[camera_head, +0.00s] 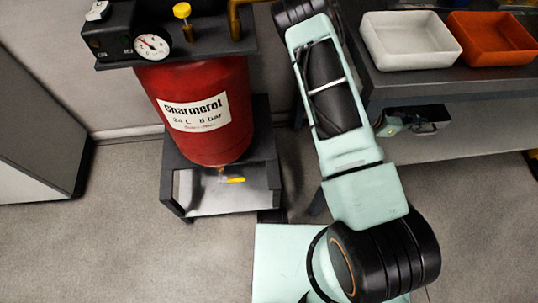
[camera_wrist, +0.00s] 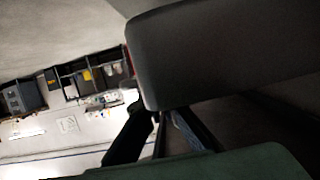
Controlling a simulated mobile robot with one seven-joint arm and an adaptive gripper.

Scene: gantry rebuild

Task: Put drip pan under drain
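The drain is a small brass fitting with a yellow lever (camera_head: 232,180) at the bottom of a red tank (camera_head: 205,110). The tank sits in a dark stand (camera_head: 176,189), with open room below the drain. No drip pan can be made out for certain. A dark, tray-like shape (camera_head: 430,116) shows below the bench's top, beside a pale green and black part; I cannot tell what it is. In the wrist view, dark bars that look like parts of my gripper (camera_wrist: 160,135) show below a large dark shape. Their opening and any grasp are unclear.
A white bin (camera_head: 408,55) and an orange bin (camera_head: 490,58) stand on the dark bench (camera_head: 440,88) at right. A grey cabinet (camera_head: 35,135) stands at left. The floor before the stand is clear at left. Shelves with boxes (camera_wrist: 85,78) show in the wrist view.

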